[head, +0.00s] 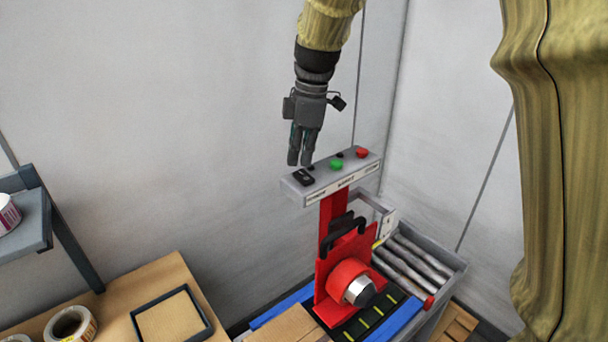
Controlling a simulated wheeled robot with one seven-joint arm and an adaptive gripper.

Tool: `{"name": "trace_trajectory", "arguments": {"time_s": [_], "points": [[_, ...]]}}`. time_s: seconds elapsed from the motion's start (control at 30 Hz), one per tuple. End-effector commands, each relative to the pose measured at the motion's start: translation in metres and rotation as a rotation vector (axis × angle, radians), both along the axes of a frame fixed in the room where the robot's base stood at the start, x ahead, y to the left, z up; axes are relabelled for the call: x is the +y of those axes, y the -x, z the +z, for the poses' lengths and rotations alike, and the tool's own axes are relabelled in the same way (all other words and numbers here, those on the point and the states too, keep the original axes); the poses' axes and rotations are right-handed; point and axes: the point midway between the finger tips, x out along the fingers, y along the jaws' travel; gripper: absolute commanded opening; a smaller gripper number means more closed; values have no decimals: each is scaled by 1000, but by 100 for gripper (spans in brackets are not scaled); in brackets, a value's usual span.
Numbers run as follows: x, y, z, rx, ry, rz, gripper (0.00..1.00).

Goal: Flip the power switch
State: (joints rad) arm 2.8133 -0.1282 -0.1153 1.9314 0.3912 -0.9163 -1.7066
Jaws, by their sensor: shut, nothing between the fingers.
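The label rewinder is a red machine (350,285) with a grey control panel (327,184) on top of its red post. A small black switch (303,177) sits at the panel's left end. A green button (336,164) and a red button (362,153) sit to its right, with a small dark control partly hidden near my gripper. My gripper (299,163) points down with its fingers shut and empty. In the picture its fingertips are just above the black switch; I cannot tell whether they touch the panel. The switch's position is too small to tell.
A black handle (344,236) and a roller conveyor (420,262) are below the panel. A wooden table (120,295) with a dark-framed tray (172,318) and label rolls (70,325) stands at lower left. A grey shelf (30,225) is at far left. Grey walls stand behind.

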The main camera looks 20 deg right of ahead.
Motion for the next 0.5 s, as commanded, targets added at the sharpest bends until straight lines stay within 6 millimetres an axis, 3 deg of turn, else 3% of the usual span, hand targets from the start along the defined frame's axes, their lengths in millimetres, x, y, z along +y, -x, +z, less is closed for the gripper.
{"name": "trace_trajectory", "arguments": {"time_s": [0.5], "points": [[0,0,-6,0,0,0,0]]}}
